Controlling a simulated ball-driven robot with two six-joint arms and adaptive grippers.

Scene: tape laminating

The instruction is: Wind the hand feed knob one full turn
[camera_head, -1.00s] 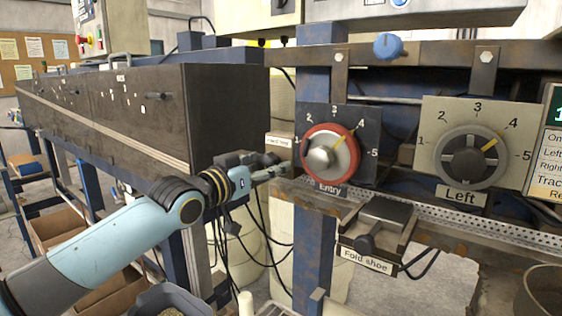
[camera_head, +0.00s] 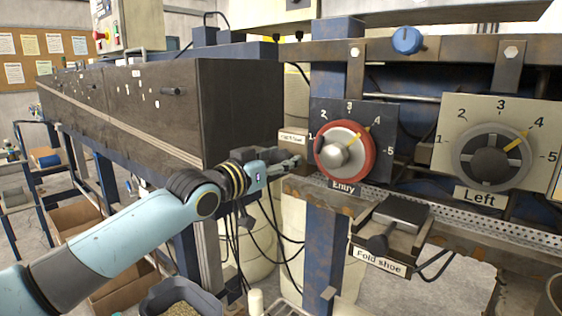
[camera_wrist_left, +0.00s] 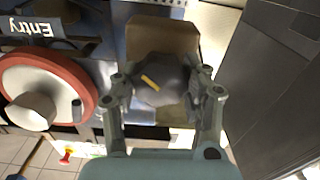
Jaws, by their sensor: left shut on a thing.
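The hand feed knob (camera_wrist_left: 165,68) is dark grey and rounded, with a yellow mark across its face, in the middle of the left wrist view. My left gripper (camera_wrist_left: 160,88) has a finger on either side of the knob and is shut on it. In the head view my left gripper (camera_head: 291,163) reaches in from the left, just below a small label whose text is hard to read. The knob itself is mostly hidden behind the fingers there. My right gripper is in neither view.
The red-rimmed Entry dial (camera_head: 366,152) sits close to the right of my left gripper, its pointer near 4. The Left dial (camera_head: 490,158) is farther right. The Fold shoe block (camera_head: 402,212) juts out below. A long dark housing (camera_head: 240,105) stands behind my left arm.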

